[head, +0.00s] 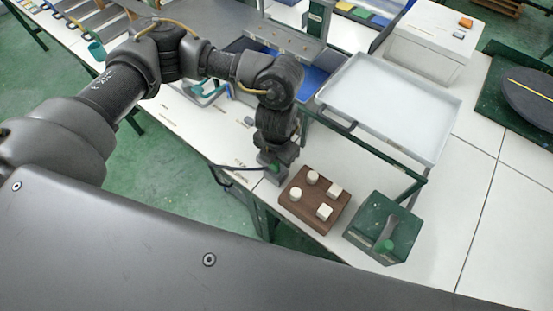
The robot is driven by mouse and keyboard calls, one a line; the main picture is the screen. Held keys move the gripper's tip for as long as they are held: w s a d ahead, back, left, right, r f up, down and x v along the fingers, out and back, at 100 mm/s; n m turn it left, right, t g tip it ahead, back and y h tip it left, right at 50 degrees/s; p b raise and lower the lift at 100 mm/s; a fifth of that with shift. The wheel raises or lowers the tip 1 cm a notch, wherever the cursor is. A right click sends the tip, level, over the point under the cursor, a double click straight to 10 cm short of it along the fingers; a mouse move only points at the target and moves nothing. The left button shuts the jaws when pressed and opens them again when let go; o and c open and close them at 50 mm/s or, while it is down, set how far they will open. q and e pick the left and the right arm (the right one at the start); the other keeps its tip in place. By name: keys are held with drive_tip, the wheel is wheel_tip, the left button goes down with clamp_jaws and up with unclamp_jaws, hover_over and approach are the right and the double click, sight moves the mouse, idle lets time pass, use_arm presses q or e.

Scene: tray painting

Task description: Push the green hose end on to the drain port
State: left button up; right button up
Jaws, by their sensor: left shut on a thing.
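My left gripper (271,172) points down over the white table, just left of a brown wooden block. It is shut on the green hose end (274,167), of which only a small green part shows between the fingers. A thin dark hose (235,168) runs left from it past the table edge. A white tray (385,105) stands on a green frame to the right of the gripper. A small fitting on its near left rim (352,126) may be the drain port; I cannot tell for certain. The hose end is apart from the tray. My right gripper is not in view.
A white bin (431,44) stands behind the tray. A blue bin (313,78) lies behind my arm.

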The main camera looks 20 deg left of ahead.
use_arm(q)
drive_tip(key=shift+f, duration=0.35)
idle(0.4)
drive_tip(key=o, duration=1.5)
drive_tip(key=shift+r+p, duration=2.35)
drive_tip(key=shift+r, duration=0.7)
wheel_tip(320, 180, up, 11)
drive_tip(key=shift+f+b, duration=0.15)
drive_tip(key=shift+b, duration=0.75)
